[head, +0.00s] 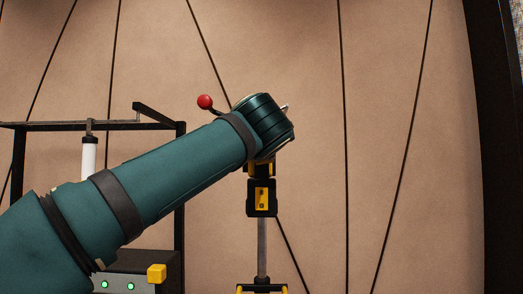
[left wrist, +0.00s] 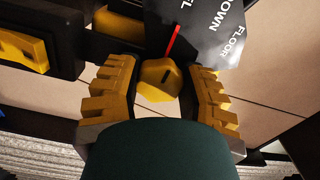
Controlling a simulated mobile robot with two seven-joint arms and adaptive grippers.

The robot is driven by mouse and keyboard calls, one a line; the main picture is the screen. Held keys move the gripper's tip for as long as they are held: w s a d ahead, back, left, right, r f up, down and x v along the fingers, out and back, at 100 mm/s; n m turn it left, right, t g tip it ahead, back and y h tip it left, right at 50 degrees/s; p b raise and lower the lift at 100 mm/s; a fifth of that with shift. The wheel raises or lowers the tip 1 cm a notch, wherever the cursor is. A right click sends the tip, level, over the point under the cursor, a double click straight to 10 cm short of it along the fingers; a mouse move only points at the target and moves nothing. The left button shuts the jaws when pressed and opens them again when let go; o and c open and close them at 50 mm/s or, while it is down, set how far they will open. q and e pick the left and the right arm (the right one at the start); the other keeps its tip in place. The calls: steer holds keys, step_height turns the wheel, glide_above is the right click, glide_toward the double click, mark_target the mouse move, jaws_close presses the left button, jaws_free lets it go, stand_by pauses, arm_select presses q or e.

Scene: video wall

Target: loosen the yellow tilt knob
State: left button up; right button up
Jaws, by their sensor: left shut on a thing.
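My right gripper is in neither view.
In the head view a black-and-yellow stand (head: 262,197) on a thin pole shows below my wrist. A red ball-ended lever (head: 205,101) shows above my forearm. A black frame (head: 180,210) stands at left, near a box with green lights (head: 117,286). The right side is clear.

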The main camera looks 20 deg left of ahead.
arm_select(q)
steer(key=n+b, duration=0.1)
steer(key=n, duration=0.3)
steer(key=shift+f+b, duration=0.15)
steer(key=shift+b, duration=0.2)
steer(key=shift+n+b, duration=0.45)
steer(key=shift+n, duration=1.05)
steer(key=o, duration=1.2)
steer(key=shift+a, duration=0.1)
steer(key=shift+s+d, duration=0.25)
steer(key=shift+s, duration=0.25)
steer(key=v, duration=1.1)
